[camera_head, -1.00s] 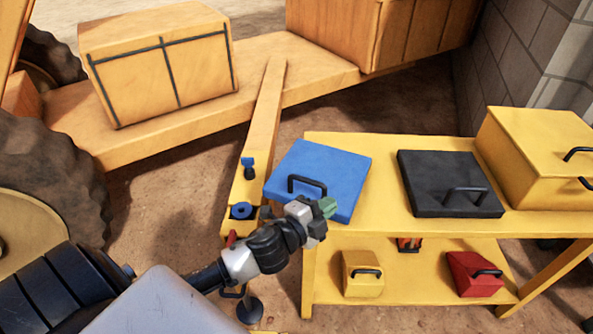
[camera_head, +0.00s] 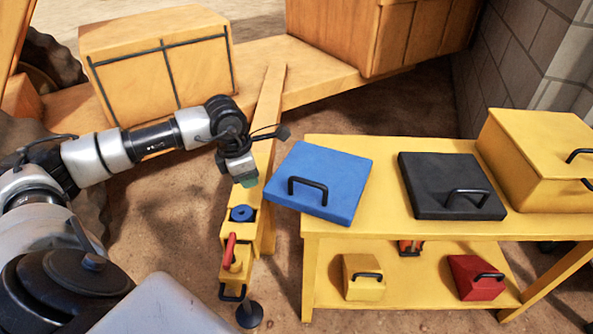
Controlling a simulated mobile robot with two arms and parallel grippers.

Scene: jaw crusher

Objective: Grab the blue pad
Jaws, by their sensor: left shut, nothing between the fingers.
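The blue pad (camera_head: 325,172) is a flat square block with a black handle (camera_head: 307,190) on its near side. It lies on the left end of the yellow table (camera_head: 385,228), its left corner reaching past the table's edge. My left gripper (camera_head: 245,178) is shut and empty, pointing down to the left of the pad, apart from it and above the narrow yellow beam. My right gripper is not in view.
A black pad (camera_head: 450,187) with a handle lies right of the blue one. A yellow box (camera_head: 535,145) stands at the table's right end. The lower shelf holds a small yellow case (camera_head: 362,277) and a red case (camera_head: 475,277). A yellow beam (camera_head: 262,130) carries a blue ring (camera_head: 241,213) and red handle (camera_head: 229,252).

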